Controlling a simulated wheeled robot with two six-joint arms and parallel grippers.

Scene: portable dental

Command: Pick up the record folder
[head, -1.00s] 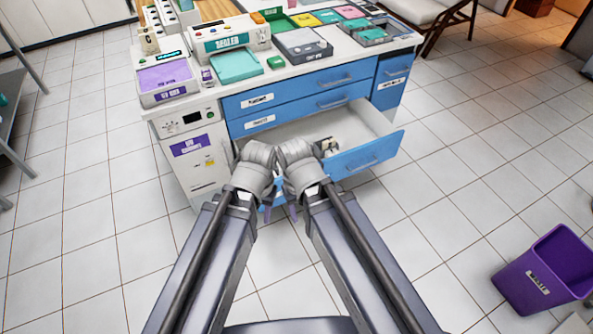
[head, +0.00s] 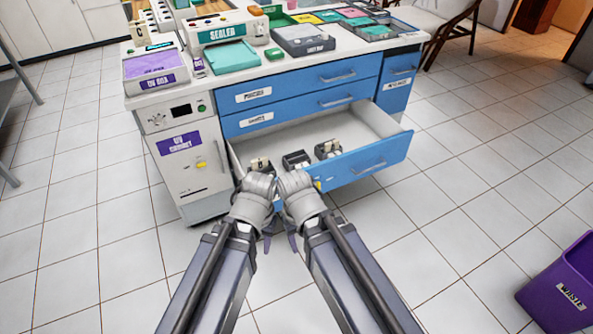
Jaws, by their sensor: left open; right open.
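I cannot make out a record folder for certain. Flat coloured pieces, one of them pink (head: 351,12), lie at the back right of the counter, too small to identify. My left gripper (head: 267,242) and my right gripper (head: 292,240) are close together in front of the open drawer. Both are open, and my wrists hide most of them. I see nothing held in either.
The open lower drawer (head: 372,165) sticks out and holds several small dark items. The white counter (head: 290,68) above bears a purple-topped box (head: 153,66), a teal tray (head: 231,56) and a grey box (head: 303,40). A purple waste bin (head: 565,285) stands right.

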